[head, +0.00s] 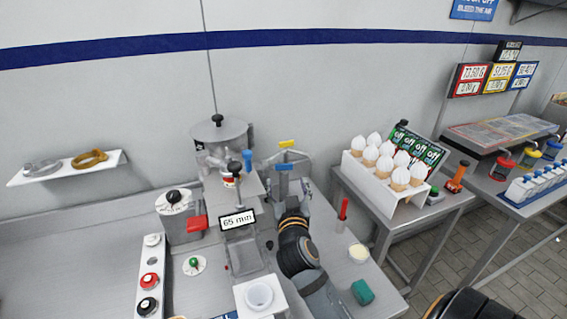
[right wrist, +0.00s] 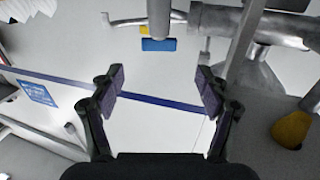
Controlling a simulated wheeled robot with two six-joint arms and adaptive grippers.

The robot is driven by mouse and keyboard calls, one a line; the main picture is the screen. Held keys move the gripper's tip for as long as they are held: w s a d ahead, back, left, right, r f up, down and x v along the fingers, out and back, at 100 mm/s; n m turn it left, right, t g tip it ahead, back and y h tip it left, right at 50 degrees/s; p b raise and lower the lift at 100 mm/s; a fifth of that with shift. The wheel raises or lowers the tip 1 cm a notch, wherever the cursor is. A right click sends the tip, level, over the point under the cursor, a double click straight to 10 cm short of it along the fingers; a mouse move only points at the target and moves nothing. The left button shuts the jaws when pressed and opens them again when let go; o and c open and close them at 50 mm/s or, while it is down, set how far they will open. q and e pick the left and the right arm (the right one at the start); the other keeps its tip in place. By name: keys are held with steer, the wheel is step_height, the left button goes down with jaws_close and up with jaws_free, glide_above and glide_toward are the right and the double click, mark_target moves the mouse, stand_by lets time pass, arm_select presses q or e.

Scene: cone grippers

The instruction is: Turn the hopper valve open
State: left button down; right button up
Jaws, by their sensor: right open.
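The grey steel hopper (head: 219,133) stands against the back wall in the head view. To its right are a yellow handle (head: 287,144) and a blue handle (head: 283,167) on grey metal fittings. Another blue knob (head: 247,158) sits closer to the hopper. My right gripper (head: 292,205) is below the yellow and blue handles, partly hidden by its own wrist. In the right wrist view it (right wrist: 160,90) is open and empty, and the blue handle (right wrist: 158,45) lies beyond the fingertips, apart from them. I cannot tell which handle is the hopper valve. My left gripper is not in view.
A 65 mm display (head: 238,220) and a white cup (head: 259,296) stand left of my right arm. A red upright tool (head: 343,212), a cream bowl (head: 359,252) and a green block (head: 362,292) are to its right. A rack of white-topped cones (head: 385,165) stands further right.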

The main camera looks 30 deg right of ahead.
mark_target(285, 167)
steer(key=p+x, duration=0.1)
steer(key=x, duration=0.3)
steer(key=shift+w+d+r, duration=0.1)
steer(key=shift+w+d, duration=0.05)
steer(key=shift+d, duration=0.05)
steer(key=p+x, duration=0.1)
steer(key=x, duration=0.3)
steer(key=shift+w, duration=0.2)
steer(key=shift+w+d+f, duration=0.2)
steer(key=shift+w+f, duration=0.05)
steer(key=shift+w, duration=0.05)
steer(key=shift+w+d, duration=0.1)
steer(key=shift+w, duration=0.05)
steer(key=shift+c, duration=0.5)
steer(key=c, duration=1.1)
steer(key=shift+n+t+y, duration=0.4)
steer(key=shift+n+y, duration=0.4)
steer(key=shift+y, duration=0.2)
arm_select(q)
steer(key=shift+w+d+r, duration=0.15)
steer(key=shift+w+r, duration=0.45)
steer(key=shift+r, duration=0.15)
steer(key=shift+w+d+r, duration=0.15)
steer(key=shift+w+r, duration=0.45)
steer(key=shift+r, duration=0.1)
arm_select(e)
steer(key=shift+n+t+y, duration=0.5)
steer(key=shift+n+y, duration=0.3)
steer(key=shift+y, duration=0.6)
